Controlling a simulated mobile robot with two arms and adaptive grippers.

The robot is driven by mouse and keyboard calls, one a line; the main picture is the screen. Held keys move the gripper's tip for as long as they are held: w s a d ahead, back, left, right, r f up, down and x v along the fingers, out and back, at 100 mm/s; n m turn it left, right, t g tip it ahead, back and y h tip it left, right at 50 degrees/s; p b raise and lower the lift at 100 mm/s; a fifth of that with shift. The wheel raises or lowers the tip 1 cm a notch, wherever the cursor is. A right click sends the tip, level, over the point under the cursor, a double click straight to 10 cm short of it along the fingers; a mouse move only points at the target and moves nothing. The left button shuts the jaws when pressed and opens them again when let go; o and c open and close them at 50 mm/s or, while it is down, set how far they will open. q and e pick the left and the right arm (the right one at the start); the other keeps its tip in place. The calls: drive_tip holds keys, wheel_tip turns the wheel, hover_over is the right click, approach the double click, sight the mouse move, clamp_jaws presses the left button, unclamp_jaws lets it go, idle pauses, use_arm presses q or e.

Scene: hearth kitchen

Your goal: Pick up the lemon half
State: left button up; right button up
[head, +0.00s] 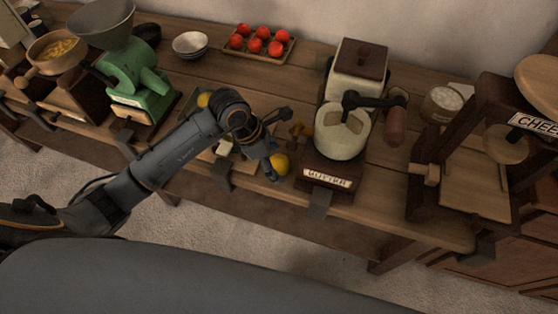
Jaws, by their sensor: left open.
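A yellow lemon piece (281,164) lies near the table's front edge, left of the butter churn. From this angle I cannot tell if it is a half or whole. A second yellow piece (204,100) shows further left, beyond my left arm, partly hidden by it. My left gripper (268,160) is open and points down close beside the left side of the nearer lemon piece. I cannot tell whether it touches it. My arm hides part of the board (242,174) under this area. My right gripper is not in view.
A green grinder (132,80) stands at the left. A wooden cheese press (480,165) stands at the right.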

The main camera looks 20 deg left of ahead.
use_arm(q)
drive_tip(key=shift+c, duration=1.3)
drive_tip(key=c, duration=1)
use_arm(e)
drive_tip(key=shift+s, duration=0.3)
use_arm(q)
drive_tip(key=shift+r, duration=0.2)
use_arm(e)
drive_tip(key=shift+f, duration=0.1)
